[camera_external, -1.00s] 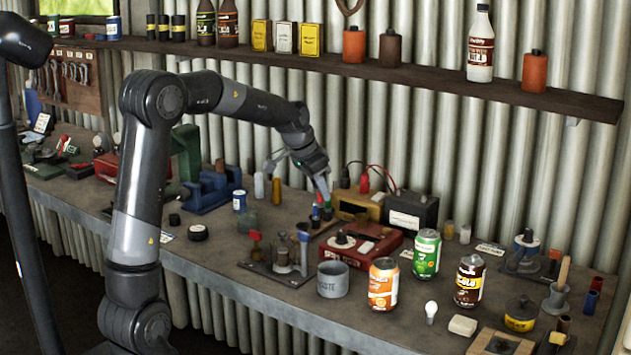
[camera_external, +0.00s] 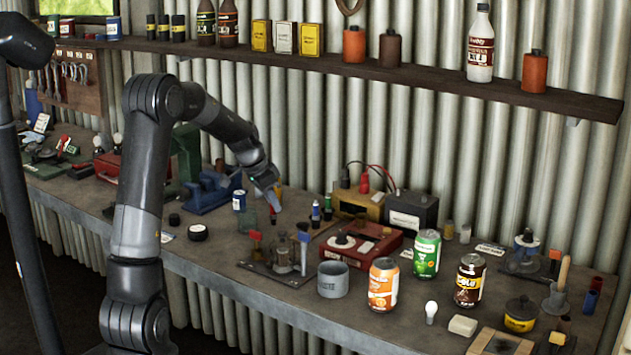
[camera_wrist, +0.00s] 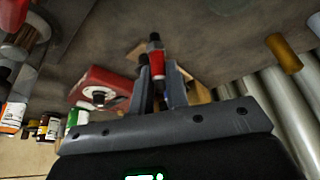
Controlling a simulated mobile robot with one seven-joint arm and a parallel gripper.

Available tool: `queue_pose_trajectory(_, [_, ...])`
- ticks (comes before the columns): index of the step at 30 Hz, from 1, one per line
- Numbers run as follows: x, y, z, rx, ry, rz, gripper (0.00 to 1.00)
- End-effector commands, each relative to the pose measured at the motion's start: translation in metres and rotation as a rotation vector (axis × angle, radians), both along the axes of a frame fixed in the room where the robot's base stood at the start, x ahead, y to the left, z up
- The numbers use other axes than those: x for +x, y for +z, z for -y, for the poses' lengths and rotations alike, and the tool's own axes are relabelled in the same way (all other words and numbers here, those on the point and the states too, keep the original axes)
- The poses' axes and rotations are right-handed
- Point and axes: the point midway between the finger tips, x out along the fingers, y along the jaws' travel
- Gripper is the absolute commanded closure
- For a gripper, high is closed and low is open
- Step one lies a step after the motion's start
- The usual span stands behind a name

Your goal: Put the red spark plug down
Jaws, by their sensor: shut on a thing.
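The red spark plug (camera_wrist: 157,66) is between the two fingers of my gripper (camera_wrist: 159,88) in the wrist view. Its dark end points away from my palm. In the external view my gripper (camera_external: 275,200) is over the back of the workbench (camera_external: 225,258), left of the red box. The plug is small and dark there. I cannot tell whether it touches the bench. A blue plug-like piece (camera_external: 315,211) and a green one (camera_external: 328,208) stand to the right of my gripper.
The red box (camera_external: 360,243) and the battery-like black box (camera_external: 411,210) are to the right. A grey cup (camera_external: 333,279) and several cans stand nearer the front.

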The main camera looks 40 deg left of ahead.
Motion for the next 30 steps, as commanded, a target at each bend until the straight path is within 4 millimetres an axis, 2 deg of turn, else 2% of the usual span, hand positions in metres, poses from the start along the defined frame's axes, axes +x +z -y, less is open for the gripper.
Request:
queue_pose_trajectory(5, [0.001,-0.01,-0.003,-0.001,0.0,0.0,1.0])
queue_pose_trajectory(12, [0.001,-0.042,-0.003,0.0,-0.001,0.0,1.0])
queue_pose_trajectory(23, [0.001,-0.046,-0.003,-0.001,0.0,0.0,1.0])
queue_pose_trajectory(24, [0.001,-0.045,-0.003,0.0,-0.001,0.0,0.82])
queue_pose_trajectory(30, [0.001,-0.045,-0.003,0.0,-0.001,0.0,0.66])
